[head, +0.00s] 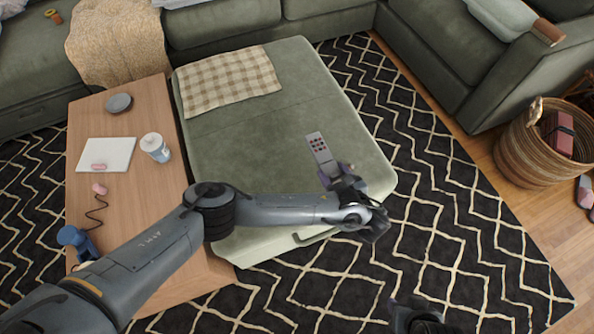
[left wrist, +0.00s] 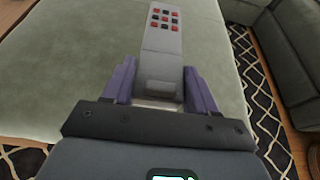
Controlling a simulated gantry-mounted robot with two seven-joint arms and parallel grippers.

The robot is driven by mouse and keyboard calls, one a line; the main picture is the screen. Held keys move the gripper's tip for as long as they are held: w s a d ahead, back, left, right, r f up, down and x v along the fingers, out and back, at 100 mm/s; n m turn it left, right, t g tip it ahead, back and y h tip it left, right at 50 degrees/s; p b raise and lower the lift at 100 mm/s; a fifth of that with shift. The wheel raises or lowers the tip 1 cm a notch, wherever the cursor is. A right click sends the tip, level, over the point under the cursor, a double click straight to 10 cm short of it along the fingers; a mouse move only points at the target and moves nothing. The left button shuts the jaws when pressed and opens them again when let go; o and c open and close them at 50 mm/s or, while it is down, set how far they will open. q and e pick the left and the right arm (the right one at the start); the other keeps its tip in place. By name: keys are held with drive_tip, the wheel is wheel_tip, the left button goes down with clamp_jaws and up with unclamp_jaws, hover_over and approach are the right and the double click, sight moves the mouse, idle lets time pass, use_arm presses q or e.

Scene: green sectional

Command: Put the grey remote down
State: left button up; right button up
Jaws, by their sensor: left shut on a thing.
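The grey remote (head: 318,149) with red and dark buttons is over the right part of the green ottoman (head: 240,150) in the head view. My left gripper (head: 336,175) is shut on its near end. In the left wrist view the remote (left wrist: 163,42) points away from the purple fingers of my left gripper (left wrist: 160,85), with its button face up. I cannot tell whether the remote touches the ottoman top or is held just above it. A dark part at the bottom edge of the head view may be my right gripper, but its fingers do not show clearly.
A checked cloth (head: 228,80) lies on the ottoman's far left. The wooden table (head: 150,210) at left holds a white bottle (head: 155,147), a notebook (head: 120,150) and a grey dish (head: 118,103). A wicker basket (head: 520,150) stands at right. The ottoman's middle is clear.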

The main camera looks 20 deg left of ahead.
use_arm(q)
drive_tip(key=b, duration=0.3)
hover_over(300, 179)
wheel_tip(300, 179, down, 6)
drive_tip(key=shift+f, duration=0.1)
drive_tip(key=shift+f+b, duration=1.3)
drive_tip(key=shift+f, duration=0.75)
drive_tip(key=shift+f, duration=0.1)
drive_tip(key=o, duration=1.1)
